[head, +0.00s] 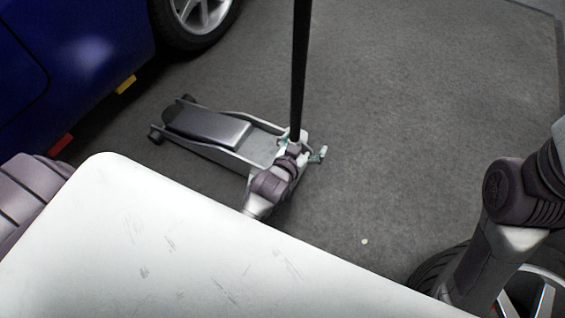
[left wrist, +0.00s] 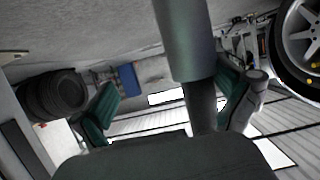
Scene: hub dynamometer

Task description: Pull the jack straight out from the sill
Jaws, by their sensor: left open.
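A grey floor jack (head: 208,126) stands on the floor beside the blue car (head: 60,70), with its far end nearest the car and open floor between them. Its long black handle (head: 300,65) rises upright from its near end. My left gripper (head: 302,149) is at the handle's base, its teal fingers open. In the left wrist view the handle (left wrist: 187,45) passes between the spread fingers, nearer the right one. Contact with either finger cannot be told. My right arm (head: 508,190) comes in at the right; its gripper is out of view.
A yellow block (head: 126,84) and a red block (head: 61,144) show along the car's lower edge. A car wheel (head: 198,15) is at the top. Another wheel (head: 535,292) is at the lower right. The floor right of the jack is clear.

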